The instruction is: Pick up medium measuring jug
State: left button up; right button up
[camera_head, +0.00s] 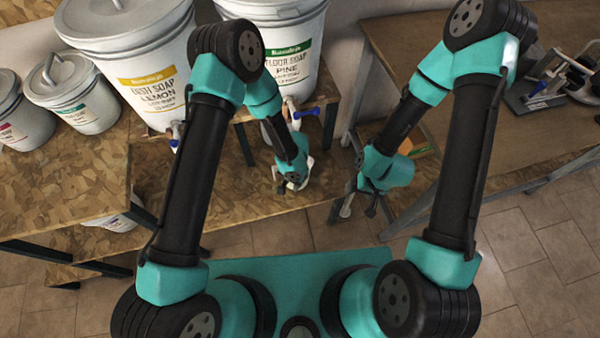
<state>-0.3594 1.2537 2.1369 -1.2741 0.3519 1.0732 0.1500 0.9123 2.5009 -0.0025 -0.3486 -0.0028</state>
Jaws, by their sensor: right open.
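My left gripper (290,183) is low in front of the floor soap drum, over the lower wooden shelf. A small pale thing (308,163) shows right beside its fingers; it may be a measuring jug, but it is too small and covered to be sure. Whether the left fingers are closed on it I cannot tell. My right gripper (359,204) is open and empty, pointing down over the gap between the shelf and the right table. No other measuring jug can be made out clearly.
A dish soap drum (150,84) and a floor soap drum (290,62) with blue-handled taps stand on the upper shelf. Smaller lidded tubs (82,98) stand at the left. A wooden table (480,135) at the right carries metal equipment (545,85). Tiled floor lies below.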

pick_arm(q)
jog(key=w+d+t, duration=0.1)
jog(key=w+d, duration=0.1)
jog(key=w+d+r, duration=0.1)
jog(key=w+d, duration=0.1)
jog(key=w+d+r+n+t, duration=0.1)
jog(key=w+d, duration=0.1)
jog(key=shift+w+d+r+t, duration=0.15)
jog(key=shift+w+d+t, duration=0.05)
jog(key=shift+w+t, duration=0.1)
jog(key=shift+a, duration=0.15)
jog(key=shift+f, duration=1.15)
jog(key=shift+s+f, duration=0.1)
jog(key=shift+f, duration=2.5)
